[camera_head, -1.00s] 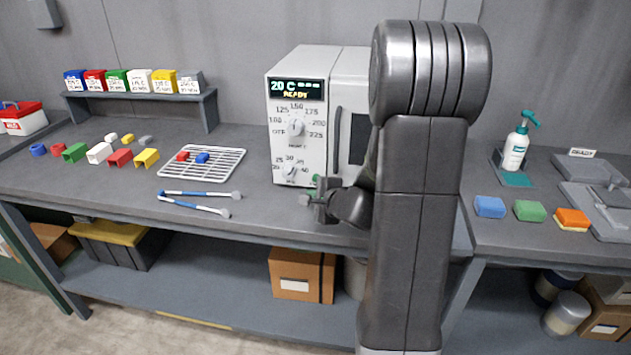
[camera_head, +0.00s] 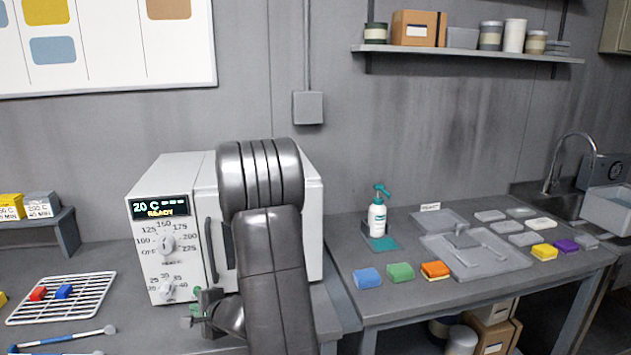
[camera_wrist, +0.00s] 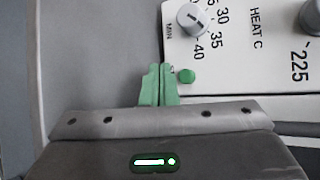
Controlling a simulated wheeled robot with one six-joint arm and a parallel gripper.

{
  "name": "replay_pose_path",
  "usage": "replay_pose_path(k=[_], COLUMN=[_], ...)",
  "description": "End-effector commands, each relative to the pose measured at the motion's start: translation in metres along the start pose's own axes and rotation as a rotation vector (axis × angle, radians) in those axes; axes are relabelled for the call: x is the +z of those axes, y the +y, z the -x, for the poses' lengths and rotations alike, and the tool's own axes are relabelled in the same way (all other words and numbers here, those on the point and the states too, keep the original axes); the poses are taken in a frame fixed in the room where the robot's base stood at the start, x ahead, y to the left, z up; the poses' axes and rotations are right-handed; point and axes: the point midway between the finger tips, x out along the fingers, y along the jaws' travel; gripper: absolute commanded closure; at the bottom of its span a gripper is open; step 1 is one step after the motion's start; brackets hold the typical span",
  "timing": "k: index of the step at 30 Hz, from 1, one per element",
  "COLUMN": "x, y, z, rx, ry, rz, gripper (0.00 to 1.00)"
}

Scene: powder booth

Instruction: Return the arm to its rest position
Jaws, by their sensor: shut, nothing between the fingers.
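My arm rises in front of the white oven (camera_head: 172,215) and bends down to my gripper (camera_head: 197,308), which is low by the oven's lower front, above the counter. In the wrist view my gripper (camera_wrist: 159,82) shows two green fingers pressed together with nothing between them. A green round button (camera_wrist: 187,76) on the oven panel is just beside the fingertips in that view; I cannot tell whether they touch. The oven's display reads 20 C and READY. My arm hides part of the oven door.
A wire rack (camera_head: 62,298) with a red and a blue piece lies on the left. A wall shelf (camera_head: 470,55) hangs above.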

Motion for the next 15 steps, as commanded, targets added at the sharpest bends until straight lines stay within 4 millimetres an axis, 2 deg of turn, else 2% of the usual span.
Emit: replay_pose_path(k=[1, 3, 15], x=[0.001, 0.005, 0.026], y=[-0.003, 0.009, 0.028], z=[0.003, 0.006, 0.035], rx=[0.002, -0.003, -0.001], ry=[0.002, 0.000, 0.000], rz=[-0.004, 0.001, 0.000], gripper=[1.00, 1.00, 1.00])
